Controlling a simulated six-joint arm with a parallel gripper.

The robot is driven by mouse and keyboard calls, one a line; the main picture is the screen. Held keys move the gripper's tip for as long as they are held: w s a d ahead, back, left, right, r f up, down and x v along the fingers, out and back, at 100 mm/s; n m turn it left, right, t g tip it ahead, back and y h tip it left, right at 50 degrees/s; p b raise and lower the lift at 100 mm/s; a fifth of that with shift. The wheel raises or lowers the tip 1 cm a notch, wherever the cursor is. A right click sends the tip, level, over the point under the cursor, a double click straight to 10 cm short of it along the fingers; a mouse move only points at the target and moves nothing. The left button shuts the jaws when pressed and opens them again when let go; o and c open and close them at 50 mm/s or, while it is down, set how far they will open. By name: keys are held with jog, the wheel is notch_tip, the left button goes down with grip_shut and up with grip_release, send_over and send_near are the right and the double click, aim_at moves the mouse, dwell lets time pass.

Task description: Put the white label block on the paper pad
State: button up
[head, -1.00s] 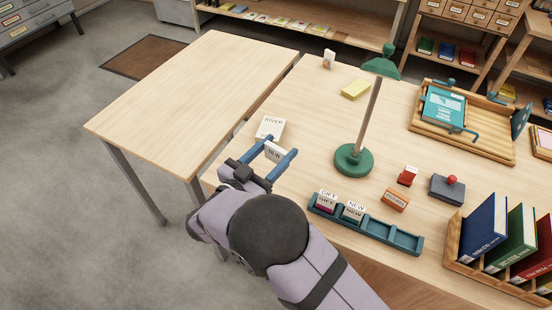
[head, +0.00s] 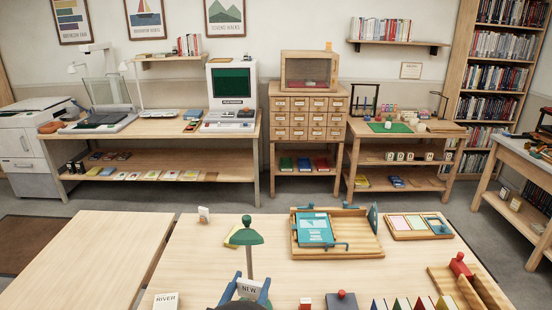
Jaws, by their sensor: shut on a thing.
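My gripper (head: 250,292) is at the bottom of the head view, its blue fingers on either side of a white label block (head: 247,287) reading "NEW". It is shut on this block and holds it in front of the green lamp's post.
The green lamp (head: 246,236) stands right behind my gripper. A white block reading "RIVER" (head: 166,301) is to the left. A wooden tray with a teal book (head: 314,228) and a tray of coloured sheets (head: 420,236) are to the right. Books and stamps line the front edge.

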jog(key=w+d+f+n+y+b, duration=0.1)
jog(key=d+f, duration=0.1)
jog(key=d, duration=0.5)
jog(key=w+d+f+y+b, duration=0.1)
jog(key=w+d+f, duration=0.1)
jog(key=d, duration=0.6)
jog(key=shift+d+f+n+t+y, duration=0.3)
jog(key=shift+f+n+y, duration=0.1)
jog(key=shift+f, duration=0.45)
jog(key=shift+n+y, duration=0.5)
jog(key=shift+y, duration=0.2)
jog(key=d+f+b, duration=0.1)
jog(key=f, duration=0.1)
jog(key=s+d+f+b, duration=0.1)
jog(key=d+f, duration=0.1)
jog(key=s+d+f+b, duration=0.1)
jog(key=d+f, duration=0.1)
jog(key=shift+d+f, duration=0.1)
jog(key=shift+f, duration=0.15)
jog(key=shift+s+d+f, duration=0.25)
jog(key=shift+f, duration=0.05)
jog(key=shift+r, duration=0.1)
